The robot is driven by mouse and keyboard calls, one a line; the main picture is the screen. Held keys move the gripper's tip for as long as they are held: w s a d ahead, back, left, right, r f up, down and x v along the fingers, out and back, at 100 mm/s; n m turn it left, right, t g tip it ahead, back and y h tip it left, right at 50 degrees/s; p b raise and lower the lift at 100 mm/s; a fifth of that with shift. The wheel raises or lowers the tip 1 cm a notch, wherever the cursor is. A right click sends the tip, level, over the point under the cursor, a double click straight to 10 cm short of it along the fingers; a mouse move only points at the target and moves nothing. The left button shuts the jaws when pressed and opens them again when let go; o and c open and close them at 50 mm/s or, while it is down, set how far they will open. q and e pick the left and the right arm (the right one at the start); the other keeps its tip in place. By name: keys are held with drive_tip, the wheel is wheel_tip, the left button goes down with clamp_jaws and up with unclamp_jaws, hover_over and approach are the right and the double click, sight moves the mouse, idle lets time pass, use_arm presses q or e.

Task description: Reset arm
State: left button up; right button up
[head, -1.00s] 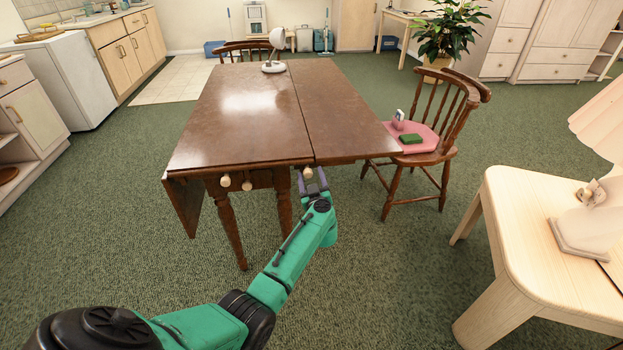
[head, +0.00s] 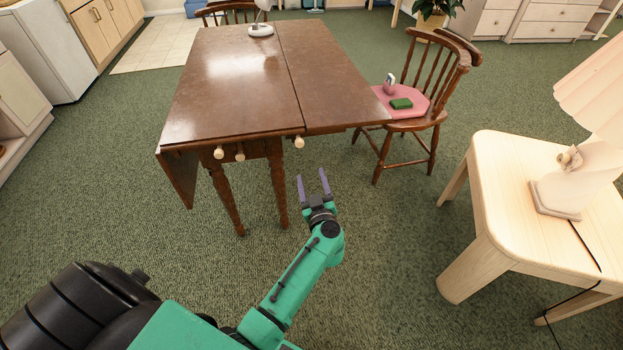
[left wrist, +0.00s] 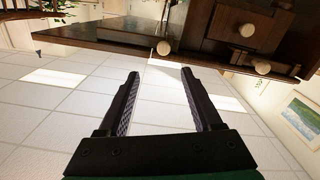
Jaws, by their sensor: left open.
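My left gripper (head: 313,186) is open and empty in the head view. It is in front of the near edge of the brown wooden table (head: 245,85), apart from it. In the left wrist view its two dark fingers (left wrist: 158,100) are spread with nothing between them. The table's underside and edge (left wrist: 110,36) show beyond them, with round pale knobs (left wrist: 163,47). My right gripper does not show in either view.
A pale side table (head: 503,165) with a lamp (head: 577,175) stands at the right. Green carpet lies open in front of the table.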

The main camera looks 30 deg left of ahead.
use_arm(q)
drive_tip(key=s+d+f+m+g+h+p, duration=0.25)
drive_tip(key=s+f+m+h, duration=0.4)
drive_tip(key=f, duration=0.45)
drive_tip(key=s+d+f+m+g+h+p, duration=0.1)
drive_tip(key=s+d+f+m+h+p, duration=0.3)
drive_tip(key=s+f, duration=0.5)
drive_tip(key=s+a+f+g+p, duration=0.1)
drive_tip(key=s+a+f+g, duration=0.1)
drive_tip(key=s, duration=0.7)
drive_tip(key=s+a+f+m+g+p, duration=0.1)
drive_tip(key=s+a+f+g, duration=0.2)
drive_tip(key=s, duration=0.6)
drive_tip(key=s+a+f+m+g+p, duration=0.1)
drive_tip(key=s+a+f+g, duration=0.2)
drive_tip(key=s, duration=0.6)
wheel_tip(320, 180, down, 3)
drive_tip(key=shift+s+a+r+g, duration=0.2)
drive_tip(key=shift+s+a+g, duration=0.1)
drive_tip(key=shift+g, duration=0.65)
